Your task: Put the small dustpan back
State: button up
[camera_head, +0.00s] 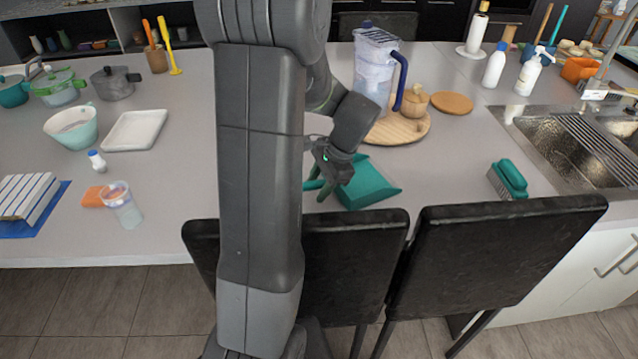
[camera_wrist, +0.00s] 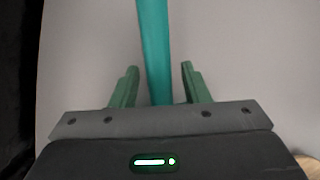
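The small dustpan (camera_head: 372,186) is teal and lies on the grey counter near its front edge, just right of my arm's upright link. Its handle (camera_wrist: 153,40) runs between the two green fingers of my gripper (camera_wrist: 159,66) in the wrist view. There are gaps on both sides of the handle, so the gripper is open around it and not clamped. In the head view my gripper (camera_head: 318,187) is low over the counter at the dustpan's left side. My arm hides part of the dustpan and the handle.
Two black chairs (camera_head: 500,240) stand against the counter's front. A green brush (camera_head: 510,180) lies to the right, before the sink (camera_head: 560,150). A water pitcher (camera_head: 375,75) and a round wooden board (camera_head: 400,130) stand behind the dustpan. A clear cup (camera_head: 122,205) is at left.

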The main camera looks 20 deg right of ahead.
jog(key=v, duration=1.2)
jog(key=shift+r, duration=0.2)
